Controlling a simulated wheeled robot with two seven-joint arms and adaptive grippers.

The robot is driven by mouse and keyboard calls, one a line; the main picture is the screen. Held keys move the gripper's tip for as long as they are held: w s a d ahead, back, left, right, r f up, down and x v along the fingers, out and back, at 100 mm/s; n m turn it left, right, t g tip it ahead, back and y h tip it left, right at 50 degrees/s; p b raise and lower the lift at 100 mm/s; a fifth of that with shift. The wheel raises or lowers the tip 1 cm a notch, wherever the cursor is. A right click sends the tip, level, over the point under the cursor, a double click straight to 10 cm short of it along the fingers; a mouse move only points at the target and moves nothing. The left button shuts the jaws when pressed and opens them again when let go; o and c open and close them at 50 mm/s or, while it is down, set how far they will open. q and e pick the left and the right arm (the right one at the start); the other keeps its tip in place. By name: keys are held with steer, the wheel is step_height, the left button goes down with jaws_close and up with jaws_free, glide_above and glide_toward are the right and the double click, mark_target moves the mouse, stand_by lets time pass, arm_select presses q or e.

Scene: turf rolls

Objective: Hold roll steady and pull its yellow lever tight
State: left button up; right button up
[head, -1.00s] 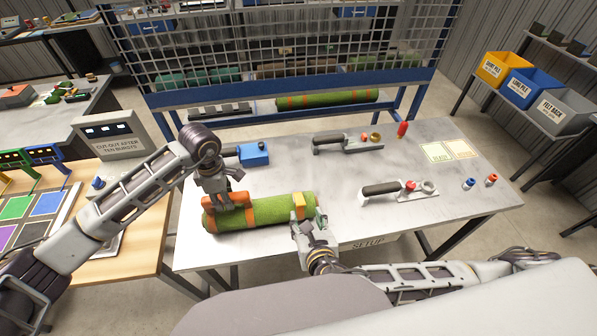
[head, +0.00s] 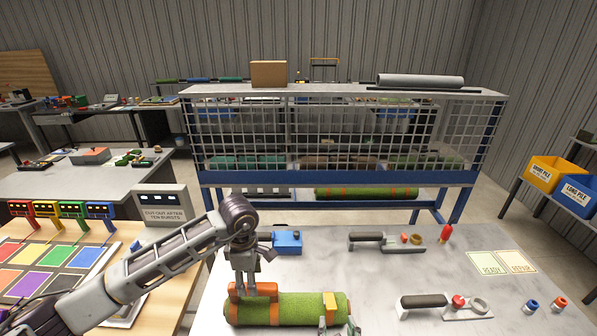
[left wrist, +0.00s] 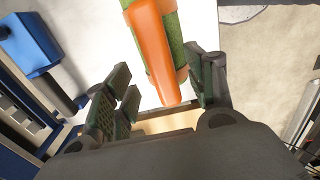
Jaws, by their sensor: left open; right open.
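A green turf roll (head: 290,312) with orange bands lies on the grey table near the bottom of the head view. A yellow lever (head: 330,303) stands on its right part. An orange grip piece (head: 254,289) sits on its left end; it also shows in the left wrist view (left wrist: 155,50). My left gripper (head: 244,283) is open just over the orange piece. In the left wrist view its fingers lie on either side of it; contact cannot be told. My right gripper (head: 342,329) is open beside the yellow lever, mostly cut off by the bottom edge.
A blue block tool (head: 287,241) lies behind the roll. Two black-handled tools (head: 380,238) (head: 425,301) lie on the right side of the grey table (head: 340,270). A wire-mesh rack (head: 340,135) stands behind. A wooden table with coloured squares (head: 55,255) is at left.

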arm_select(q)
step_height(320, 180, up, 8)
stand_by(0.5)
steer(key=shift+f, duration=0.1)
steer(key=shift+s+f, duration=0.1)
steer(key=shift+s, duration=0.05)
